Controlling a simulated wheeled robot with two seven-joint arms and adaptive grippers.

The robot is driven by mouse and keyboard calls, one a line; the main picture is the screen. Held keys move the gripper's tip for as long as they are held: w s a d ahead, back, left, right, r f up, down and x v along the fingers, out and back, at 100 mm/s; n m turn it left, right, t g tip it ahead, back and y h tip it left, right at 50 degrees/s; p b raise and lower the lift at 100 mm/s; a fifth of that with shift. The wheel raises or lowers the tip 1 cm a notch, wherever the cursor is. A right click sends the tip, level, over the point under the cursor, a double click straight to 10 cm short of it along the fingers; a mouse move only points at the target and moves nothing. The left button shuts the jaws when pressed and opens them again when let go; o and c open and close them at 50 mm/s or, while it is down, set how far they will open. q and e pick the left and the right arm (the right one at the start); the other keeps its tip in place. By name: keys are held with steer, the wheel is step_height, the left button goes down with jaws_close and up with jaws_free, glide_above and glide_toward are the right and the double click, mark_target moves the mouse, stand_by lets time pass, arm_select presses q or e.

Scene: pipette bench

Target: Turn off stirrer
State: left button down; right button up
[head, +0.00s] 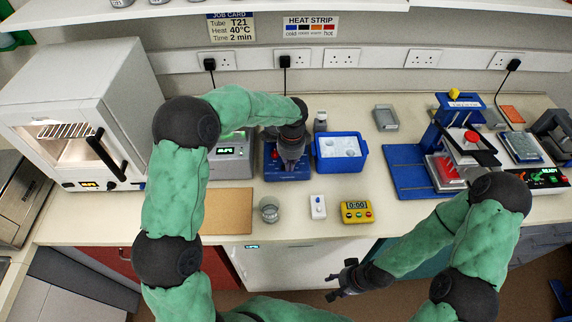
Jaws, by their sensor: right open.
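A blue box-shaped unit (273,174), which may be the stirrer, stands on the bench between a grey unit with a lit display and a blue ice tray. A small red spot shows on it near my gripper. My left gripper (290,164) points down over this unit, and its wrist hides most of the top. I cannot tell whether its fingers touch the unit or how far apart they are. My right gripper (336,286) is open and empty, in front of the bench at the lower middle.
The grey unit (228,166) is left of the blue one, the ice tray (341,164) right. A beaker (269,210), a white switch box (318,207) and a yellow timer (357,212) stand in front. A white oven (75,100) is at left, a blue press (410,172) at right.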

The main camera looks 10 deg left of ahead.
arm_select(q)
steer(key=shift+s, duration=0.1)
step_height(320, 180, up, 4)
steer(key=p, duration=0.3)
steer(key=shift+d, duration=0.15)
step_height(320, 180, up, 10)
steer(key=p, duration=0.1)
arm_select(e)
steer(key=r, duration=0.4)
steer(key=shift+w+a, duration=0.2)
steer(key=shift+a, duration=0.15)
